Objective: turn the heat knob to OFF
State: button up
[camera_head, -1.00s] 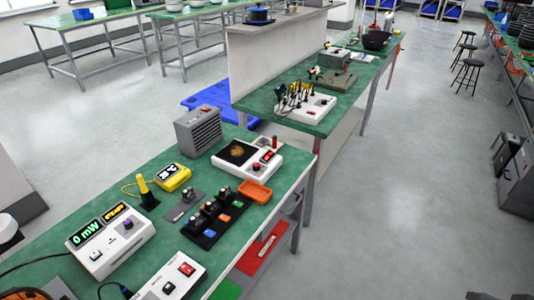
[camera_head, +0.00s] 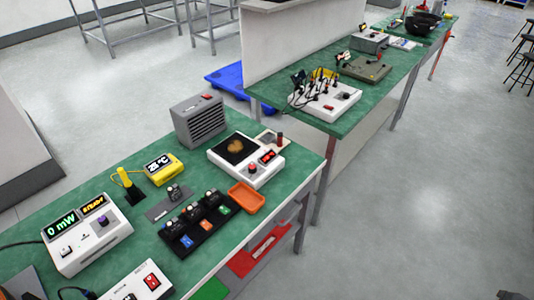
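A white hotplate unit (camera_head: 272,172) stands on the near green bench, with a black top plate and a brown patch on it. A small red-topped knob (camera_head: 252,169) sits on its front panel beside a lit red display (camera_head: 267,156). I take this for the heat knob; its marks and setting are too small to read. My gripper does not show, so its state and distance from the knob are hidden.
Close to the hotplate are a grey vented box (camera_head: 198,122), an orange tray (camera_head: 246,198), a black socket strip (camera_head: 200,226) and a yellow thermometer (camera_head: 162,168). A white power meter (camera_head: 95,240) stands at left. Open floor (camera_head: 420,200) lies right of the bench.

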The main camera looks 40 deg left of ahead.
aim_at(252, 168)
jog(key=i, duration=1.3)
jog(key=u, duration=3.6)
